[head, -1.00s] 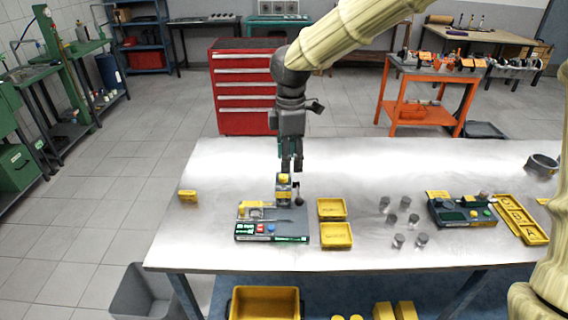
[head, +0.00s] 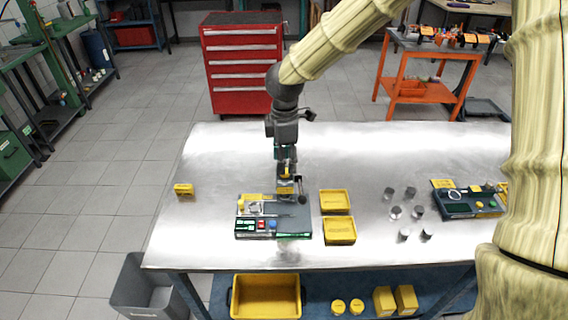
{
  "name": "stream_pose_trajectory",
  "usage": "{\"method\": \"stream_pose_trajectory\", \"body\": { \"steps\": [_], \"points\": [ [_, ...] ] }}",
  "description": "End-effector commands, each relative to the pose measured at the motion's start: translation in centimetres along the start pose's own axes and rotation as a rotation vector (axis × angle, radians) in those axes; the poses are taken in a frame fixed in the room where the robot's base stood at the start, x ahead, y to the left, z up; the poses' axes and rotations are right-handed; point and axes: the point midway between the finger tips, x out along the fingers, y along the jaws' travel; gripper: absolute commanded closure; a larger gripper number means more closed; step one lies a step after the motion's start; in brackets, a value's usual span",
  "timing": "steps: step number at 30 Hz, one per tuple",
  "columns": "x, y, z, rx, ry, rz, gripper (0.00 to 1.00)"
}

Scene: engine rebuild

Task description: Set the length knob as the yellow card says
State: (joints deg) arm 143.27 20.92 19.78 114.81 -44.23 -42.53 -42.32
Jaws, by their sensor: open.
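A small yellow card (head: 184,190) stands near the table's left edge; its writing is too small to read. A grey bench device (head: 294,226) with coloured buttons and a small screen sits left of the table's middle. At its back is a small upright unit (head: 285,187) with a yellow top and a dark ball-ended lever (head: 302,198) at its right. I cannot tell which part is the length knob. My gripper (head: 287,166) points down at the yellow top, open; its fingertips are small and partly merge with the unit, so contact is unclear.
Two yellow trays (head: 337,216) lie right of the device, with several grey metal cylinders (head: 395,212) beyond them. The table's back left is clear. A yellow bin (head: 265,297) is on the lower shelf.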

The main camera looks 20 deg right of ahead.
Motion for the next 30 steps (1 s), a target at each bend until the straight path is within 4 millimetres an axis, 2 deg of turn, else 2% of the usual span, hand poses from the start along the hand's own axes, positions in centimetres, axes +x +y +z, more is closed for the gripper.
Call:
{"method": "stream_pose_trajectory", "body": {
  "steps": [9, 20, 21, 23, 28, 30],
  "points": [
    [2.7, 0.0, -0.1, -0.003, -0.001, 0.0, 0.55],
    [3.2, 0.0, -0.2, -0.003, 0.0, 0.001, 0.55],
    [3.2, 0.0, -0.2, -0.004, 0.0, 0.001, 0.57],
    [3.2, 0.0, -0.2, -0.004, 0.0, 0.001, 0.68],
    [3.2, 0.0, -0.2, -0.004, 0.0, 0.001, 0.99],
    [3.1, 0.0, -0.2, -0.004, 0.0, 0.001, 1.0]
  ]
}}
